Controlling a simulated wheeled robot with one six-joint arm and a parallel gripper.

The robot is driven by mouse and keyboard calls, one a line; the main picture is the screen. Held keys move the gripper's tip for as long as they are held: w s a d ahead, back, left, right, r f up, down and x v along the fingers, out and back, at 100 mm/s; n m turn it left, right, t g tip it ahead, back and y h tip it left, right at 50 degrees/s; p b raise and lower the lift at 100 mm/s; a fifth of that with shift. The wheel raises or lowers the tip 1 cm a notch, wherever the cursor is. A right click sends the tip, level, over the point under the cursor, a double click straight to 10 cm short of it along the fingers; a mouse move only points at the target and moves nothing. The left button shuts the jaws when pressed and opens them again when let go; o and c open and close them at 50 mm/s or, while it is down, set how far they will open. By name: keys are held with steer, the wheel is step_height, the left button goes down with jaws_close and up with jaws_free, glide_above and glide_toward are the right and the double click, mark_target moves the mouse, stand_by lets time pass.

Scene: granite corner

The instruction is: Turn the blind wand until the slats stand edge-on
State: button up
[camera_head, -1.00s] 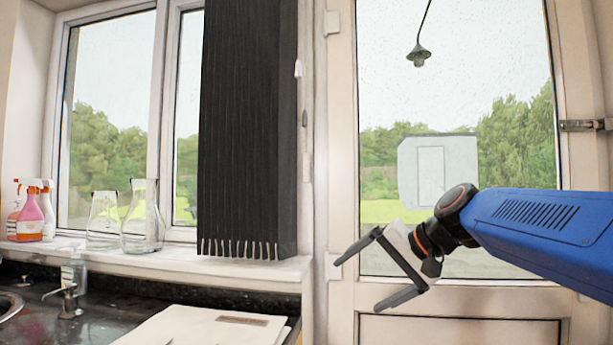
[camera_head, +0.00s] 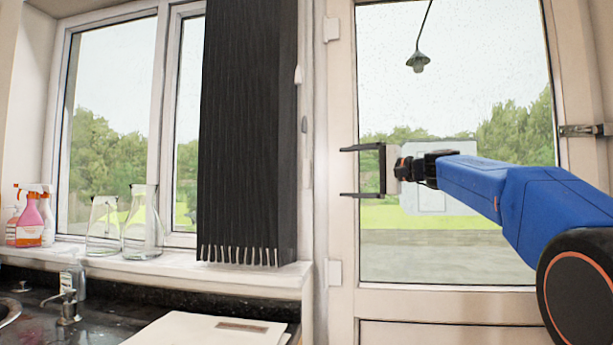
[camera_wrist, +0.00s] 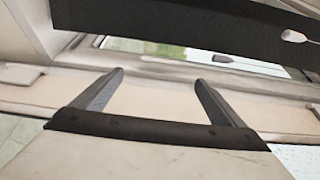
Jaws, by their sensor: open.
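The dark vertical blind slats (camera_head: 245,130) hang bunched together in front of the window, and their lower ends fan out slightly above the sill. They also cross the top of the wrist view (camera_wrist: 190,22).
Glass flasks (camera_head: 142,225) and spray bottles (camera_head: 30,220) stand on the window sill (camera_head: 190,265). A tap (camera_head: 68,300) and a pale flat board (camera_head: 190,330) are below on the dark counter. The glazed door (camera_head: 341,90) is behind my arm.

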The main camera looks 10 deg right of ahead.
mark_target(307, 174)
steer(key=x, duration=1.5)
steer(key=shift+w+a, duration=0.15)
steer(key=shift+w, duration=0.1)
steer(key=c, duration=1)
steer(key=shift+c, duration=0.2)
steer(key=shift+f, duration=0.1)
steer(key=shift+n+g+y, duration=0.8)
steer(key=shift+n+g, duration=0.1)
steer(key=shift+g, duration=0.2)
steer(key=shift+n+g+y, duration=0.3)
steer(key=shift+g, duration=0.1)
